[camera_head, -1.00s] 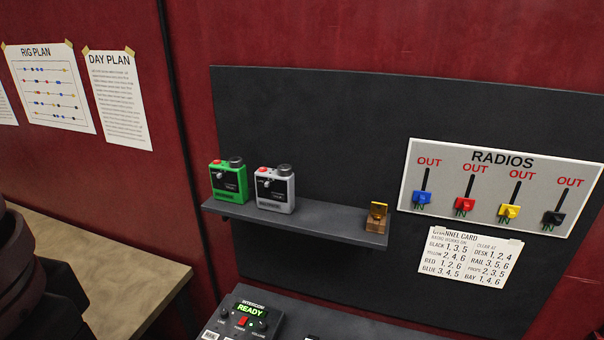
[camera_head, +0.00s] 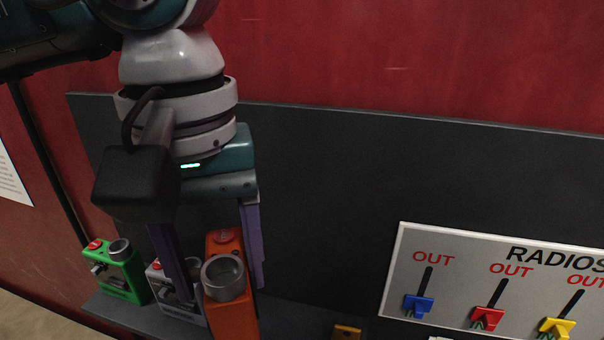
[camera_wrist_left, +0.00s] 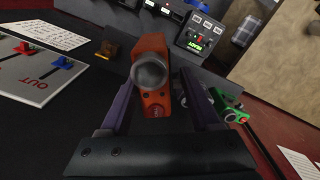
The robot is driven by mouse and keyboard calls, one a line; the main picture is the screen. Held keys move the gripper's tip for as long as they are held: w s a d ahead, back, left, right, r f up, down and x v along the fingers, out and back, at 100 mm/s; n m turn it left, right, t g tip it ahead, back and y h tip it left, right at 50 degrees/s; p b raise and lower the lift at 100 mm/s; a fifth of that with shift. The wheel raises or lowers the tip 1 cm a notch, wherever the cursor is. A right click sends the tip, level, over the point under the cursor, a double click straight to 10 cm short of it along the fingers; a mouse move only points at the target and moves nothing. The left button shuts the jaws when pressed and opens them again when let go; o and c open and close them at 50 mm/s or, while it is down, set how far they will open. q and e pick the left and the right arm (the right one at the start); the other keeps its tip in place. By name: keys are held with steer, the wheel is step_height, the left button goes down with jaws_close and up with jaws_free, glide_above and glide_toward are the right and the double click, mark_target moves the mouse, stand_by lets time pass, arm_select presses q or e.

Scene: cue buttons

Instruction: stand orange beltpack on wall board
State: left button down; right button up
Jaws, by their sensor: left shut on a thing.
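The orange beltpack (camera_head: 231,306) is upright between the purple fingers of my left gripper (camera_head: 212,268), which is shut on it. It is in front of or over the shelf (camera_head: 105,304) on the dark wall board (camera_head: 320,190); I cannot tell whether its base touches the shelf. In the left wrist view the orange beltpack (camera_wrist_left: 153,75) shows its round grey knob between the fingers. A grey beltpack (camera_head: 180,300) is just left of it, partly hidden by a finger. A green beltpack (camera_head: 122,275) stands at the shelf's left end. My right gripper is not in view.
The radios panel (camera_head: 400,265) with blue, red and yellow switches is to the right. A small yellow-brown block (camera_head: 347,331) is on the shelf right of the beltpack. In the left wrist view a READY intercom box (camera_wrist_left: 203,37) sits beyond the shelf.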

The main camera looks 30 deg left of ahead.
arm_select(q)
steer(key=w+a+r+n, duration=0.2)
steer(key=w+r+n, duration=0.45)
steer(key=n, duration=0.55)
steer(key=f+b, duration=0.3)
steer(key=f, duration=0.3)
steer(key=f+b, duration=0.4)
steer(key=f, duration=0.2)
steer(key=f+b, duration=0.4)
steer(key=f, duration=0.3)
steer(key=shift+s+d, duration=0.15)
steer(key=shift+d, duration=0.1)
steer(key=shift+b, duration=0.3)
steer(key=shift+c, duration=0.5)
jaws_free()
